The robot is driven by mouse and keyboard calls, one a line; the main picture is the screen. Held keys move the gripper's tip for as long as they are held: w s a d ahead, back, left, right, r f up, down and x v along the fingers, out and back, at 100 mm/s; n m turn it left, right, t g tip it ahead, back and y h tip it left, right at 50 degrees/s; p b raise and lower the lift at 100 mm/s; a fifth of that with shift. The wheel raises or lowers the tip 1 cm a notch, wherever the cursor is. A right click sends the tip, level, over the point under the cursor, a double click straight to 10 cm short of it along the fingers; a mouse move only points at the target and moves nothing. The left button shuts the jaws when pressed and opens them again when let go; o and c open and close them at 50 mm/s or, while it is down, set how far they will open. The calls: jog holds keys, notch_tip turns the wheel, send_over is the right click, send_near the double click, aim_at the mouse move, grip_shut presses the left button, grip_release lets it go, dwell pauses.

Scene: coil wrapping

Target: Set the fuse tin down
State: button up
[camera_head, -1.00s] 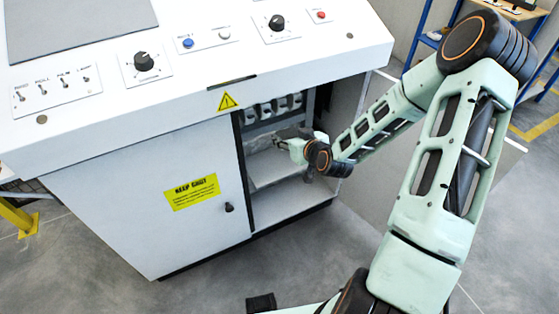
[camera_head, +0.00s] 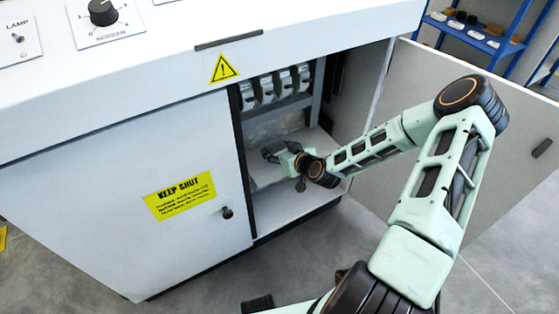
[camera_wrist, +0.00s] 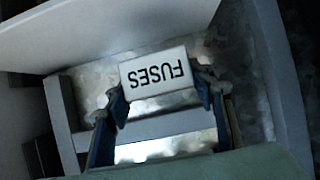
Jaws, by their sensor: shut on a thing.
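The fuse tin (camera_wrist: 158,75), a pale box marked "FUSES", sits between my two fingers in the wrist view, its lettering upside down there. My gripper (camera_wrist: 160,92) is shut on it, one finger at each side. In the head view my gripper (camera_head: 274,153) is inside the open right-hand bay of the white cabinet (camera_head: 110,170), near the shelf (camera_head: 265,176). The tin cannot be made out clearly in the head view. Whether its underside touches a surface cannot be told.
A row of several pale fuse holders (camera_head: 264,90) hangs above my gripper in the bay. The cabinet's right door (camera_head: 500,150) stands open beside my arm. The left door carries a yellow "KEEP SHUT" label (camera_head: 180,196). A blue rack (camera_head: 475,35) stands behind.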

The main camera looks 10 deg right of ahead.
aim_at(277, 166)
jog(key=shift+f+b, duration=0.8)
jog(key=shift+f, duration=1.9)
jog(key=shift+f, duration=0.2)
jog(key=o, duration=1.3)
jog(key=shift+r, duration=0.1)
jog(key=shift+r, duration=0.25)
jog(key=p+v, duration=0.3)
jog(key=v, duration=0.9)
jog(key=shift+f, duration=0.2)
